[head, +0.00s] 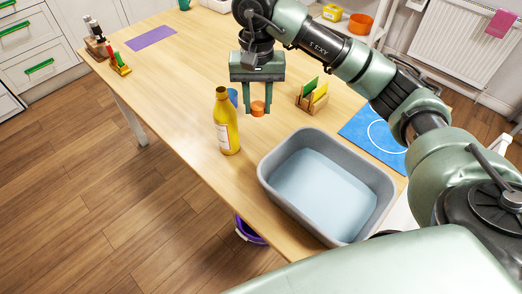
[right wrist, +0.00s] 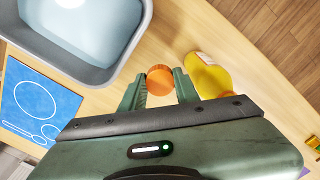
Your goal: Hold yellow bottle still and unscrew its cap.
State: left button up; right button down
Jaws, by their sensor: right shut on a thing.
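The yellow bottle (head: 228,136) stands upright on the wooden table, with a pale label on its side. It also shows in the right wrist view (right wrist: 208,73). No orange cap shows on its neck. My right gripper (head: 257,108) is beside the bottle, to its right in the head view. It is shut on a round orange cap (head: 258,109), which also shows between the fingertips in the right wrist view (right wrist: 160,79). The cap is apart from the bottle. My left gripper is in neither view.
A grey basin (head: 268,181) stands at the table's near edge. A blue cup (head: 232,96) is behind the bottle. A wooden holder (head: 311,103) with green and yellow items and a blue mat (head: 360,126) are to the right. The table's left part is mostly clear.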

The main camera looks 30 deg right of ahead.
aim_at(258, 159)
notch_tip(258, 159, down, 19)
jog(key=shift+f+p, duration=0.2)
jog(key=shift+p, duration=0.7)
jog(key=shift+f, duration=0.3)
jog(key=shift+w+f+b, duration=0.1)
jog(key=shift+f+b, duration=0.1)
jog(key=shift+b, duration=0.1)
jog(key=c, duration=1)
grip_release()
jog(key=shift+c, duration=0.2)
jog(key=shift+r, duration=0.1)
